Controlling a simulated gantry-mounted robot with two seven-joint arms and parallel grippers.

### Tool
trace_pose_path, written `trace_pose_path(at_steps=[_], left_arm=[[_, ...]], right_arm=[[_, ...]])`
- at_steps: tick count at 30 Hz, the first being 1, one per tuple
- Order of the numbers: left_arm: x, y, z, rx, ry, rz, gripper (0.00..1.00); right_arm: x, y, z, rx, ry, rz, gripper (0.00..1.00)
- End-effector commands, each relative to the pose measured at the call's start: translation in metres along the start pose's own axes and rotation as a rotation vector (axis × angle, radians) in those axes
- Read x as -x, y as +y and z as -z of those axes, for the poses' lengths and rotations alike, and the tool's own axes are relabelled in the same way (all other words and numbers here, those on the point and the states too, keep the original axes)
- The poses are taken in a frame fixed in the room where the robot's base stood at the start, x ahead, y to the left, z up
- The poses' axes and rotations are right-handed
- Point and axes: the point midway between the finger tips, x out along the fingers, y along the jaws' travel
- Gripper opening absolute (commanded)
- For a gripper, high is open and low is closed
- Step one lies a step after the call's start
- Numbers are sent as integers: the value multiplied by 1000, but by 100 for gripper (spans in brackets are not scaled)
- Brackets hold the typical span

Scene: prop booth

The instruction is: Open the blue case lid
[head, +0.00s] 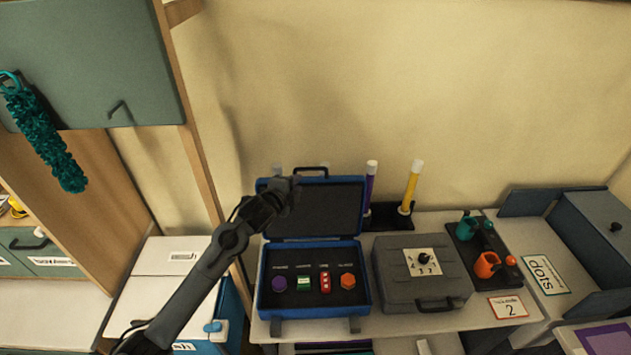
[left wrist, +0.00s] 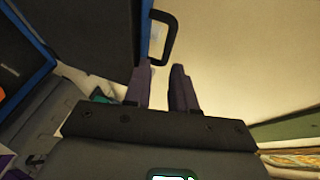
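The blue case (head: 262,287) stands on the shelf with its lid (head: 330,208) raised, about upright and leaning back toward the wall. The lid's dark inner face shows, and its black handle (head: 311,171) is at the top edge. My left gripper (head: 287,187) is at the lid's upper left corner, partly covering it. In the left wrist view the fingers (left wrist: 163,85) are apart with nothing between them. The lid's blue edge (left wrist: 148,25) and handle (left wrist: 163,38) are just beyond the fingertips. I cannot tell whether a finger touches the lid. My right gripper is not in view.
Inside the case lie a purple, a green, a red and an orange piece. A grey dial box (head: 421,273) stands right of the case. Purple (head: 370,185) and yellow (head: 412,185) tubes stand behind. A tray with cups (head: 487,264) and an open grey bin (head: 590,240) are farther right.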

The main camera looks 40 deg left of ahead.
Motion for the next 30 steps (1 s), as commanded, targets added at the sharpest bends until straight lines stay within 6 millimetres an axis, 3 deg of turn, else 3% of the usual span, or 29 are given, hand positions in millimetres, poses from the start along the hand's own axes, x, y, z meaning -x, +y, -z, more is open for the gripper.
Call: trace_pose_path(at_steps=[6,21,30], left_arm=[[-12,-14,3,8,5,25,25],[-82,-15,4,8,4,23,25],[-105,-14,4,7,4,24,25]], right_arm=[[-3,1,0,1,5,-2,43],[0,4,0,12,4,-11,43],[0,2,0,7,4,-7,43]])
